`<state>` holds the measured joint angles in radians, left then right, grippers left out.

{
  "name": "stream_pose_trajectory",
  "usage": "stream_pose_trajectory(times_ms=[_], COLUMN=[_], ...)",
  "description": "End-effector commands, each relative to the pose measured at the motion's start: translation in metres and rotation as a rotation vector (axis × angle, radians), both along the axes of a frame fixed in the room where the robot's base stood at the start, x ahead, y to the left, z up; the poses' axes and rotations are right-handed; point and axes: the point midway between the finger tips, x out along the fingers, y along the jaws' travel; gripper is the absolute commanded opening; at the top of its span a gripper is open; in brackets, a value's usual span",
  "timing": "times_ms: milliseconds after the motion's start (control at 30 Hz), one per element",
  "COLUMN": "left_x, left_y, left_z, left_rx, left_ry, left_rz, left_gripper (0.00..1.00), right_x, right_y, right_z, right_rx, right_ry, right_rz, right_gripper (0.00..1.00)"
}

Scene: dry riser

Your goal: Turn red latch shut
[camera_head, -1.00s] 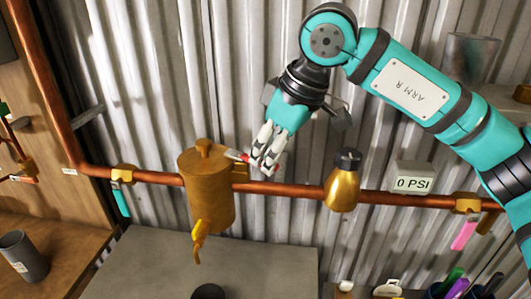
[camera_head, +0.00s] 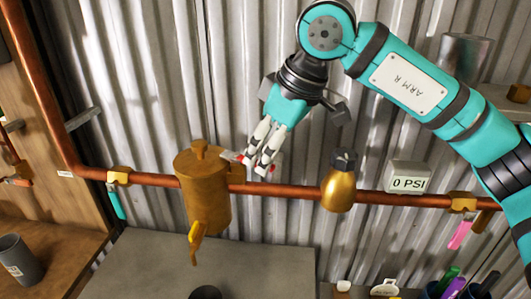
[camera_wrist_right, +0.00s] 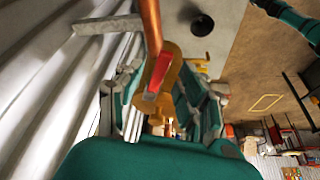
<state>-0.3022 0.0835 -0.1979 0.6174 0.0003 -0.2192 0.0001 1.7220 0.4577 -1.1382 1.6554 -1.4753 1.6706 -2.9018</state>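The red latch (camera_head: 231,156) is a small red lever at the right side of a brass canister (camera_head: 202,190) on the copper pipe; the fingers partly hide it in the head view. In the right wrist view the red latch (camera_wrist_right: 160,72) shows as a flat red handle, lying roughly along the pipe, in front of the brass body. My right gripper (camera_head: 260,164) points down at the pipe, just right of the canister. In the wrist view its fingers (camera_wrist_right: 165,105) stand apart on both sides of the latch; contact is not clear. My left gripper is out of view.
The copper pipe (camera_head: 290,190) runs across a corrugated metal wall. A gold bulb-shaped fitting (camera_head: 339,188) and a "0 PSI" display (camera_head: 409,177) lie to the right. A yellow tap (camera_head: 196,238) hangs under the canister. A grey worktop (camera_head: 260,265) is below.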

Motion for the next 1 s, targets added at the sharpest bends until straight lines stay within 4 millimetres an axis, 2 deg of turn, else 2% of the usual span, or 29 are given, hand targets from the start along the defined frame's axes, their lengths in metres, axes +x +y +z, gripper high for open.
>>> stream_pose_trajectory(times_ms=[300, 500, 700, 933, 1000], left_x=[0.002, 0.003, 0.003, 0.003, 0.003], left_y=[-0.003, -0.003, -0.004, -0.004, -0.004], left_z=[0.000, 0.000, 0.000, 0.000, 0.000], left_rx=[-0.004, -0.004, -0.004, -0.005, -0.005], left_ry=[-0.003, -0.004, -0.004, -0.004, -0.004], left_rz=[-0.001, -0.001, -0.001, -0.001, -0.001], left_gripper=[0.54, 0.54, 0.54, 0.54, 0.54], right_x=[-0.013, -0.020, -0.022, -0.023, -0.023], right_y=[-0.021, -0.032, -0.036, -0.036, -0.036], right_z=[0.062, 0.091, 0.102, 0.103, 0.103], right_rx=[0.003, 0.001, 0.001, 0.001, 0.000], right_ry=[-0.003, -0.002, -0.001, -0.001, 0.000], right_rz=[-0.002, 0.000, 0.000, 0.000, -0.002], right_gripper=[0.38, 0.38, 0.38, 0.38, 0.31])
